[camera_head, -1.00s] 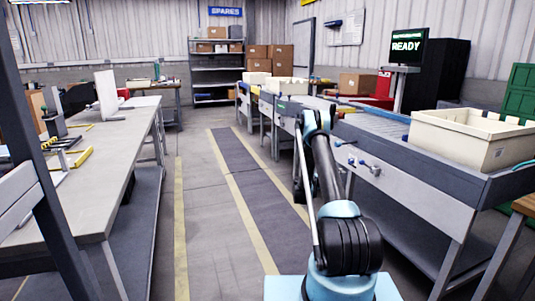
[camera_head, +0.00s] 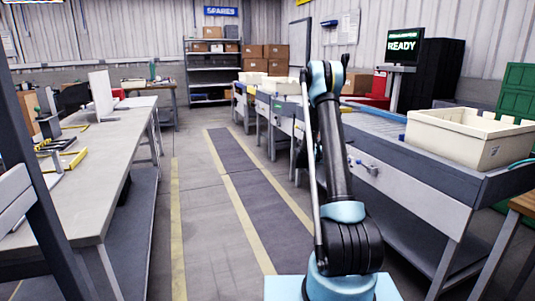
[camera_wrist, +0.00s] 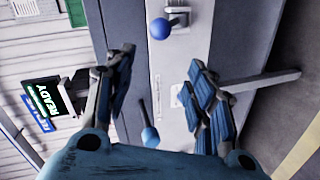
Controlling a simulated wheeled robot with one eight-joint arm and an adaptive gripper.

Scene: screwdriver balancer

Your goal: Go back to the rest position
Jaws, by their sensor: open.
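My gripper (camera_wrist: 161,59) shows in the wrist view with its two blue-padded fingers spread wide apart and nothing between them. It faces the grey front panel of the conveyor bench (camera_wrist: 178,75), which appears turned sideways. A round blue knob (camera_wrist: 158,28) on that panel shows beyond the fingertips. A second blue-ended lever (camera_wrist: 149,135) shows between the fingers, lower in the picture; I cannot tell how far off it is. In the head view my arm stands nearly upright, and my gripper is hidden behind it.
A conveyor bench (camera_head: 408,178) runs along the right with a cream crate (camera_head: 455,140) on it. A grey workbench (camera_head: 85,190) stands left. The marked aisle (camera_head: 240,175) between them is clear. A screen reading READY (camera_head: 405,46) stands at the back right.

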